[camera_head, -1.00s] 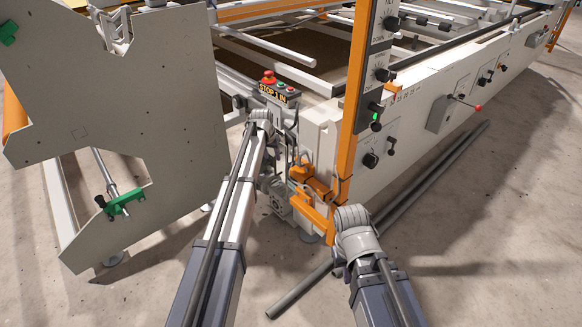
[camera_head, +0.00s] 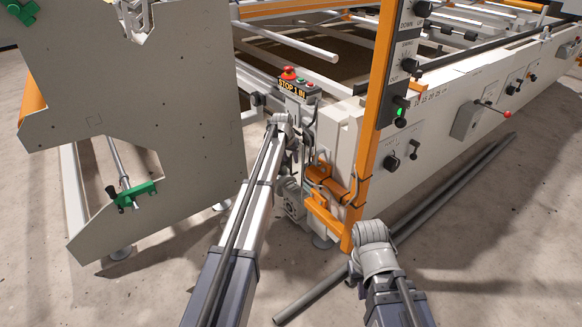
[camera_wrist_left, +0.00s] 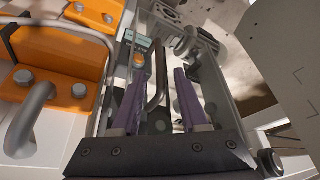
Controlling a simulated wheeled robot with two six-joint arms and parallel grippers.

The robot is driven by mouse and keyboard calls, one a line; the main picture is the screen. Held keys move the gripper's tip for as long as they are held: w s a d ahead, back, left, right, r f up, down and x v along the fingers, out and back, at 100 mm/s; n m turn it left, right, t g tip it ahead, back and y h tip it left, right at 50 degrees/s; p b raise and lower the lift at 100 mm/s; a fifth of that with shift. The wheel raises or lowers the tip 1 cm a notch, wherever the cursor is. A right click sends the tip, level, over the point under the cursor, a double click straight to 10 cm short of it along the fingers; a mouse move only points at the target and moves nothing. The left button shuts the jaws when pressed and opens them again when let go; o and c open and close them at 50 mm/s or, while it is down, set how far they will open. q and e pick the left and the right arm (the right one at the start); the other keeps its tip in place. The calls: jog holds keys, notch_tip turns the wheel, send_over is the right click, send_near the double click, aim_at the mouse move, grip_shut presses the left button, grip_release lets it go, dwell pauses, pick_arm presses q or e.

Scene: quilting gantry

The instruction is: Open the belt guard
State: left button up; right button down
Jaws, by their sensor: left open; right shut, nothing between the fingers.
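In the left wrist view, a framed, see-through panel (camera_wrist_left: 218,112) with a dark bent bar handle (camera_wrist_left: 157,75) lies in front of me; it looks like the belt guard, and I see no clear gap at its edge. My left gripper (camera_wrist_left: 158,78) is open, its two purple fingers on either side of the handle. I cannot tell whether they touch it. In the head view my left gripper (camera_head: 289,148) is at the machine's near corner, its fingers mostly hidden by the wrist. My right gripper (camera_head: 354,270) is low at the front, shut and empty, largely hidden by its wrist.
A control box with a red stop button (camera_head: 289,74) sits just above my left wrist. An orange post (camera_head: 372,130) and orange brackets (camera_head: 330,190) stand between my arms. A large grey plate (camera_head: 190,150) stands at left. Grey pipes (camera_head: 440,200) lie on the floor.

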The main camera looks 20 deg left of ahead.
pick_arm(q)
jog(key=shift+b+x, duration=0.5)
jog(key=shift+x, duration=0.6)
jog(key=shift+s, duration=0.1)
jog(key=shift+r, duration=0.1)
jog(key=shift+c, duration=0.4)
grip_shut()
